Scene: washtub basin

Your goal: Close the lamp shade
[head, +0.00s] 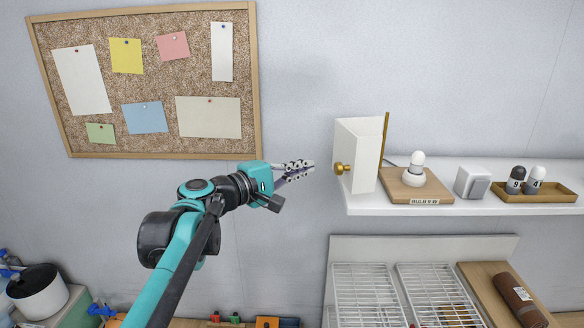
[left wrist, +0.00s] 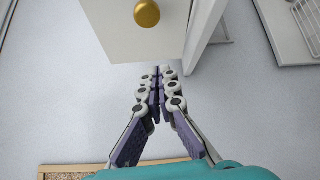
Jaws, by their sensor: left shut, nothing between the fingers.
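The lamp shade (head: 358,155) is a white angular panel with a round brass knob (head: 340,168) and a brass strip along one upright edge. It stands swung open at the left end of the white shelf, beside the lamp's wooden base (head: 414,187) and white bulb (head: 417,160), which is uncovered. My left gripper (head: 310,166) is shut and empty, a short way left of the knob, pointing right. In the left wrist view the shut fingertips (left wrist: 163,72) lie just below the shade panel (left wrist: 115,40), with the knob (left wrist: 147,13) above them. Contact cannot be told. My right gripper is not in view.
On the white shelf (head: 375,208) stand a small white cube (head: 472,181) and a wooden tray (head: 508,195) with two shakers, right of the lamp. A corkboard (head: 65,130) hangs on the wall at upper left. Wire racks (head: 365,290) lie below the shelf. The wall between is clear.

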